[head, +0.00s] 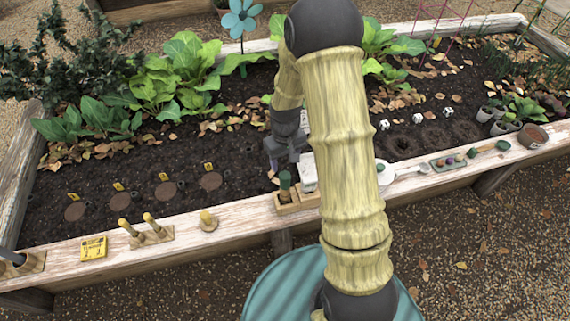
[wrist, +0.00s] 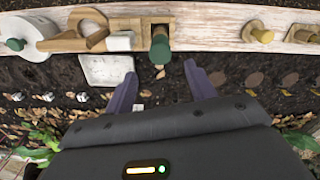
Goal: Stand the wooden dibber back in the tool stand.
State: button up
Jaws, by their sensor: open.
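A wooden stand (head: 287,209) with compartments sits on the bed's front ledge, and it also shows in the wrist view (wrist: 205,32). An upright tool with a green top (head: 285,180), which looks like the dibber, stands in its left compartment. My gripper (head: 272,170) hangs just behind the stand, over the soil edge.
A pale flat slab (head: 307,170) lies behind the stand. To the left are a round-knobbed peg (head: 207,220), a two-peg block (head: 146,235) and a yellow card (head: 93,248).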

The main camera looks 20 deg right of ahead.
dwell(0.5)
jog(key=s+r+m+t, duration=0.2)
jog(key=s+r, duration=1.2)
jog(key=shift+s+r+m+t, duration=0.15)
jog(key=shift+r+m+t, duration=0.05)
jog(key=shift+m+t, duration=0.1)
jog(key=shift+c, duration=0.2)
jog(key=c, duration=0.4)
jog(key=shift+o, duration=0.2)
